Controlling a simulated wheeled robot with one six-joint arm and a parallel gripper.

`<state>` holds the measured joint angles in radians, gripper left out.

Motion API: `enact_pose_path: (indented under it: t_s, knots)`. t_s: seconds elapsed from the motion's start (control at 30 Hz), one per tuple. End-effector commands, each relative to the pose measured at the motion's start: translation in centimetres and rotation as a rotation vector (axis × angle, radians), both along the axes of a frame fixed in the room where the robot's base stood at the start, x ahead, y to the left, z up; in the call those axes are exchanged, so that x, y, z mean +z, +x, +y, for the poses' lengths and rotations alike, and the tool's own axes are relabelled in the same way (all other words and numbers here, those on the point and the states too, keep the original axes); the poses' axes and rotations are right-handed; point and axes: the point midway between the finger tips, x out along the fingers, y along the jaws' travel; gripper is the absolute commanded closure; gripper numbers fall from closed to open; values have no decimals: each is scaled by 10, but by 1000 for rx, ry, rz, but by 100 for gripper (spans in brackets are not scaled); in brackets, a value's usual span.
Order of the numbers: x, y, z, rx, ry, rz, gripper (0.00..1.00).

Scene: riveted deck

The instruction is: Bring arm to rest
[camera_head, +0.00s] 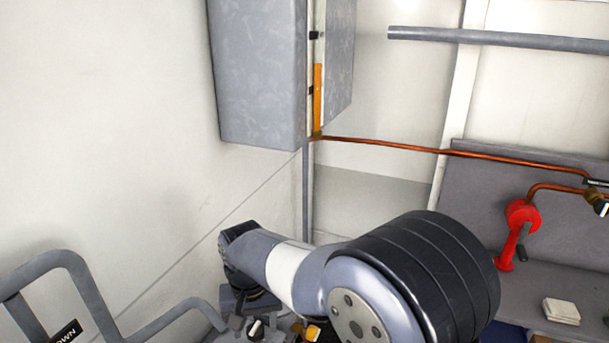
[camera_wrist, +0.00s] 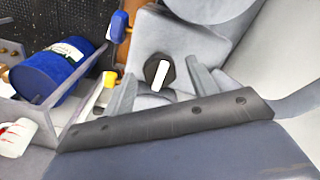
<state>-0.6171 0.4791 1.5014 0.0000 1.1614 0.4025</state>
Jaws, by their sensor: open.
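My arm (camera_head: 290,268) reaches across the lower middle of the head view, its wrist bent downward at the left end. My gripper (camera_wrist: 160,82) shows in the wrist view with its two grey fingers spread apart. It is open and nothing is held between the fingers. A black round knob with a white bar (camera_wrist: 162,73) appears between and beyond the fingertips; I cannot tell how far it is from them. In the head view the gripper is mostly hidden low in the picture, near small fittings.
A blue canister (camera_wrist: 62,70) lies in a grey tray (camera_wrist: 48,112) at left in the wrist view. A yellow-capped item (camera_wrist: 107,82) is beside the left finger. The head view shows a grey cabinet (camera_head: 258,75), copper pipe (camera_head: 400,147), red handle (camera_head: 515,235) and grey railing (camera_head: 85,285).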

Motion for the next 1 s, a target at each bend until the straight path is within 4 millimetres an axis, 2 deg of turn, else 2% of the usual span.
enact_pose_path:
  t_s: [1.0]
  knots:
    - [0,0,0,-802,1,-1,44]
